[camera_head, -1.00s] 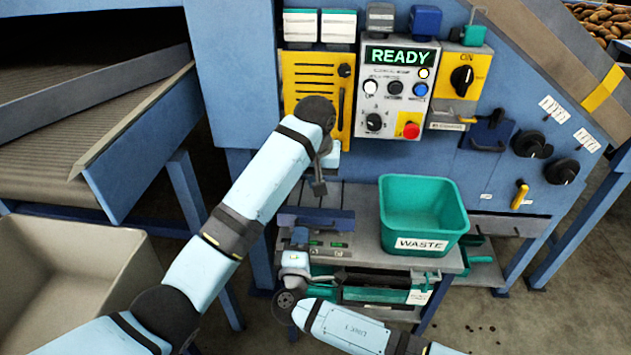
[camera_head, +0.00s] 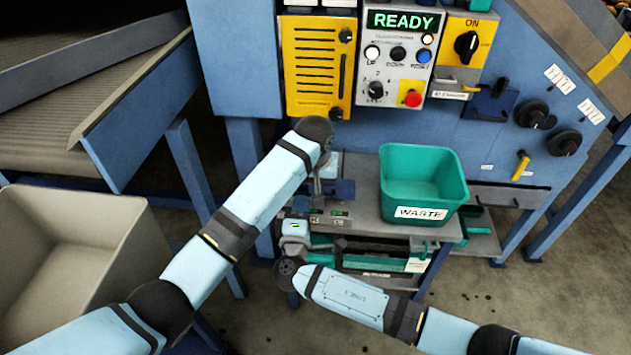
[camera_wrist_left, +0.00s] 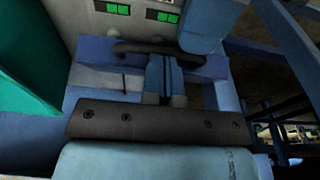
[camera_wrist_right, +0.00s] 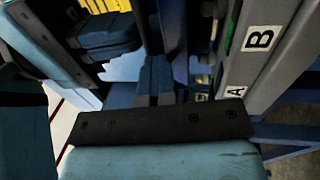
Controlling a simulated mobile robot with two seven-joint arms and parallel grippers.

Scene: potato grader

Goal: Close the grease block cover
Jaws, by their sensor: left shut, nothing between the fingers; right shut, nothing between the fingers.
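I cannot clearly tell which part is the grease block cover. A blue block (camera_head: 343,190) sits on the bench left of the waste bin. In the left wrist view this blue block (camera_wrist_left: 97,50) has a dark curved handle (camera_wrist_left: 150,49). My left gripper (camera_head: 318,188) is shut and empty, with its fingers (camera_wrist_left: 166,62) over the handle and block; contact is unclear. My right gripper (camera_head: 298,208) is shut and empty at the bench's left end, low beside the grey units. Its fingers show in the right wrist view (camera_wrist_right: 155,65), next to dark blue parts.
A green waste bin (camera_head: 422,185) stands on the bench. A control panel (camera_head: 395,65) reading READY and a yellow vented panel (camera_head: 318,70) are above. Grey units labelled A and B (camera_wrist_right: 262,50) stand close on the right wrist view's right side. A beige bin (camera_head: 70,260) is at left.

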